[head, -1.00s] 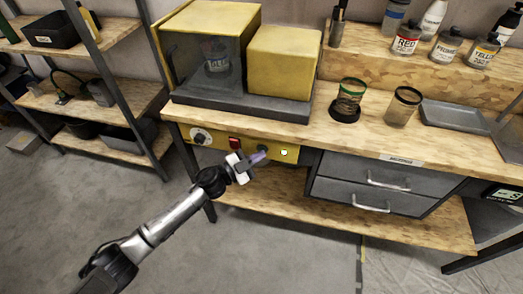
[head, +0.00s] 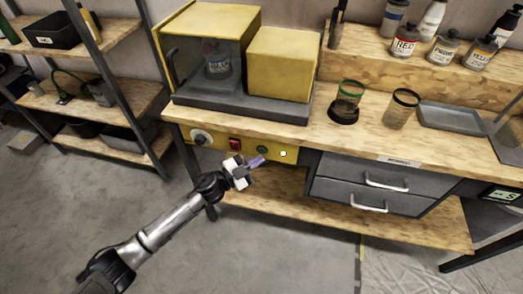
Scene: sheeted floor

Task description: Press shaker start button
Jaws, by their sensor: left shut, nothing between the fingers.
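The shaker (head: 212,48) is a yellow cabinet with a see-through front and a labelled container inside, standing on the bench. The yellow control panel (head: 218,143) runs below the bench edge. It carries a white dial (head: 200,137), a red button (head: 234,145), a round green button (head: 262,149) and a small bright light (head: 283,154). My left gripper (head: 258,161) is shut and empty, its purplish fingertips just below the green button in the picture. A small gap seems to show between them; depth is hard to judge. My right gripper is out of view.
Grey drawers (head: 365,185) with protruding handles are right of the panel. Two cups, one green-rimmed (head: 348,95) and one dark-rimmed (head: 402,108), stand on the bench near a grey tray (head: 450,117). Shelving (head: 105,100) is at left. Floor in front is clear.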

